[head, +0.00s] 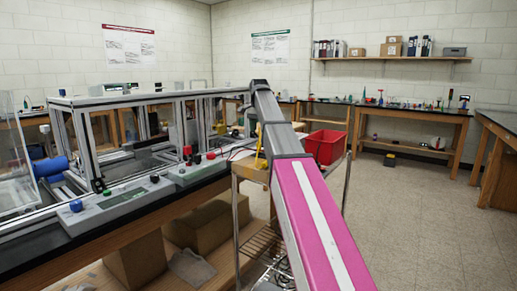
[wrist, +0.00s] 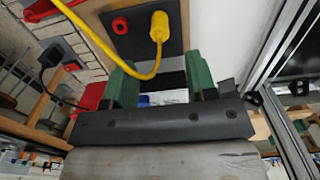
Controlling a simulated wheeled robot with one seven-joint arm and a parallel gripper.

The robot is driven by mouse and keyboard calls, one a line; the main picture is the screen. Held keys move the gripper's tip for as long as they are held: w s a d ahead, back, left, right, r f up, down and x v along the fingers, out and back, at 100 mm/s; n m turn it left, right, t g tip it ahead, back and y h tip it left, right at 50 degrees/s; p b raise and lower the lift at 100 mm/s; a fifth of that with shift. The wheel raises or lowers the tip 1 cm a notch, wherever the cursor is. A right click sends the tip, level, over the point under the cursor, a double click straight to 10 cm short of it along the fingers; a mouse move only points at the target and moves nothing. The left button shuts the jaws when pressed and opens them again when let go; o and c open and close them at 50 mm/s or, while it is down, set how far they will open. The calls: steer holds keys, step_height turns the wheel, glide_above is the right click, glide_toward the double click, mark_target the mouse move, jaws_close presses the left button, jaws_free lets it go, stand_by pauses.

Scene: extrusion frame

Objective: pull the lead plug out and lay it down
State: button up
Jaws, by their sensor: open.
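The yellow lead plug (wrist: 159,24) stands on a small dark panel (wrist: 135,45) at the top of the wrist view. Its yellow cable (wrist: 120,67) curves down from it and off to the upper left. A red ring-shaped socket (wrist: 120,26) is on the same panel, left of the plug. My gripper (wrist: 161,72) has green fingers spread apart, with nothing held between them. The plug is beyond the fingertips and apart from them. In the head view a bit of yellow (head: 261,153) shows beside my arm; my gripper is hidden there.
A metal-framed enclosure (head: 90,101) stands on the bench at left, with grey control boxes (head: 115,203) in front. A red bin (head: 325,147) is just right of my arm. A metal frame post (wrist: 265,55) runs close by on the right of the wrist view. Open floor lies to the right.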

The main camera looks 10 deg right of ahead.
mark_target(259, 152)
steer(key=shift+f, duration=4.5)
jaws_close()
steer(key=shift+r, duration=0.15)
steer(key=shift+r, duration=2.85)
